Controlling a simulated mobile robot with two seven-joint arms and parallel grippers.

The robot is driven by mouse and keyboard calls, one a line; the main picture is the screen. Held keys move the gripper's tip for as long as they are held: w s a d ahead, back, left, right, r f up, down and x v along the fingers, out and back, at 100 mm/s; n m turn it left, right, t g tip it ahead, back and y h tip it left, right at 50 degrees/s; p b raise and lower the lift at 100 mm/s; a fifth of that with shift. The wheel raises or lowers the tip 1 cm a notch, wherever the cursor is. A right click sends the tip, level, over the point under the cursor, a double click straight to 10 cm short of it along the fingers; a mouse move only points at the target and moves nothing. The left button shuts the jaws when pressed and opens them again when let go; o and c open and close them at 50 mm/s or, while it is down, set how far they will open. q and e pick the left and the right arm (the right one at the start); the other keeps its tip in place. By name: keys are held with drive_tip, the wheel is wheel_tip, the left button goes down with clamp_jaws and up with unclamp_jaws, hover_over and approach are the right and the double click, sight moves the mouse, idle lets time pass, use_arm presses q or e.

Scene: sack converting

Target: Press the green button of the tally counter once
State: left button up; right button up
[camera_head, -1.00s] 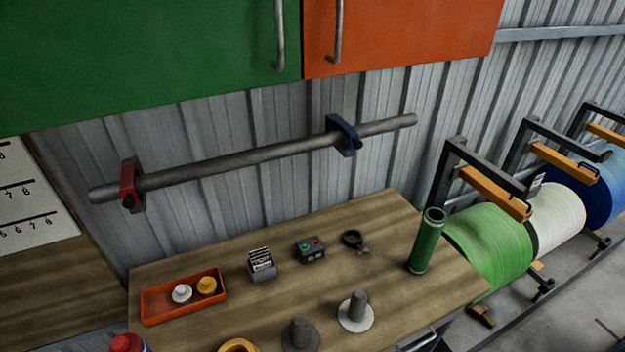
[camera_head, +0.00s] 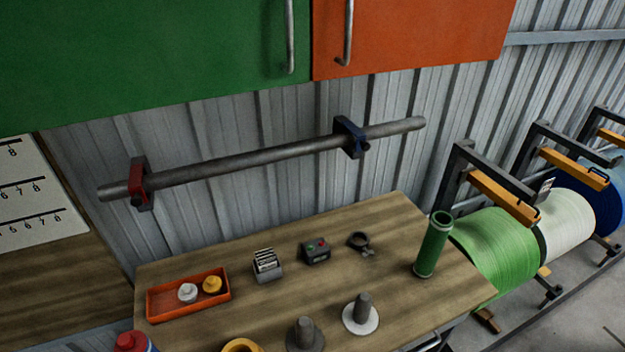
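The tally counter (camera_head: 315,252) is a small dark box on the wooden bench, towards the back and middle. A green button and a red button show on its top, the green (camera_head: 309,247) to the left of the red (camera_head: 322,244). Its front carries a small display too small to read. Nothing touches it. Neither of my grippers shows in the head view.
A block with white cards (camera_head: 266,263) stands left of the counter, a black clamp ring (camera_head: 358,241) right of it. An orange tray (camera_head: 160,306), grey spindles (camera_head: 305,334) (camera_head: 362,308) and a green tube (camera_head: 433,245) share the bench (camera_head: 400,285). A rail (camera_head: 250,162) spans the wall behind.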

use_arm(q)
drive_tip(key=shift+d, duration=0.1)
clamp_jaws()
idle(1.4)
